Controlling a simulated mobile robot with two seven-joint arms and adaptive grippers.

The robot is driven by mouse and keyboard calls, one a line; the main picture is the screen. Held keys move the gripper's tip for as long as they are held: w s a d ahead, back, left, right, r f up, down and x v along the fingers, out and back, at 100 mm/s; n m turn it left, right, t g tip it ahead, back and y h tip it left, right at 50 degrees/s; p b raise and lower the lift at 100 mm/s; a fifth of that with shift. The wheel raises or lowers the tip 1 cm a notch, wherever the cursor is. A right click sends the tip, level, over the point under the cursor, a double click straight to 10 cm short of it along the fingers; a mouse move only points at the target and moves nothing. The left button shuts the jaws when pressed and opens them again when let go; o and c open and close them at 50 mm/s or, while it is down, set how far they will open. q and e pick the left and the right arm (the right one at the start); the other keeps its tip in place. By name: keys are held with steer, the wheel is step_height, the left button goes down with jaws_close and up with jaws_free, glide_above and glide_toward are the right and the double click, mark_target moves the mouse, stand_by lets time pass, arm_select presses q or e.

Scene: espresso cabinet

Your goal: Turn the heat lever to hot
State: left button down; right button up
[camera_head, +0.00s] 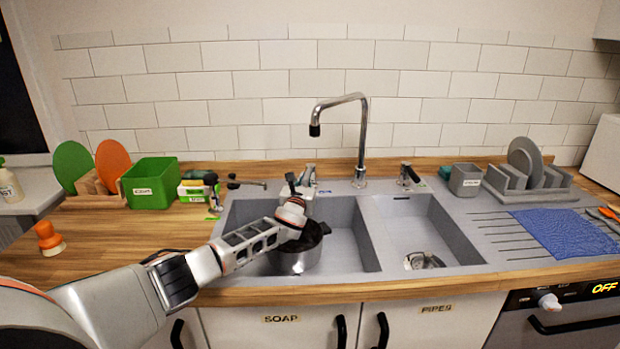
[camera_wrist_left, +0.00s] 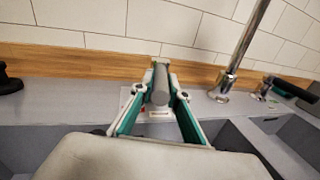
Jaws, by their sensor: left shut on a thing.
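The grey heat lever (camera_wrist_left: 161,84) stands upright behind the sink in the left wrist view, on a light base with a small red mark beside it. My left gripper (camera_wrist_left: 157,98) has its green-lined fingers on either side of the lever and is shut on it. In the head view my left gripper (camera_head: 300,186) is at the back rim of the left basin, left of the tall tap. There the gripper largely hides the lever. My right gripper is not in view.
A dark-topped pot (camera_head: 300,258) sits in the left basin under my arm. The chrome tap (camera_head: 361,140) rises right of the gripper. Another dark lever (camera_head: 408,174) stands further right. A green box (camera_head: 151,183) and plates are at left; the right basin (camera_head: 415,230) is mostly empty.

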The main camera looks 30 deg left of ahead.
arm_select(q)
steer(key=shift+s+a+f+m+h, duration=0.1)
steer(key=shift+a+m+h, duration=0.35)
steer(key=shift+h, duration=0.35)
steer(key=c, duration=2)
jaws_free()
steer(key=shift+o, duration=0.2)
steer(key=v, duration=1.2)
steer(key=shift+f, duration=0.15)
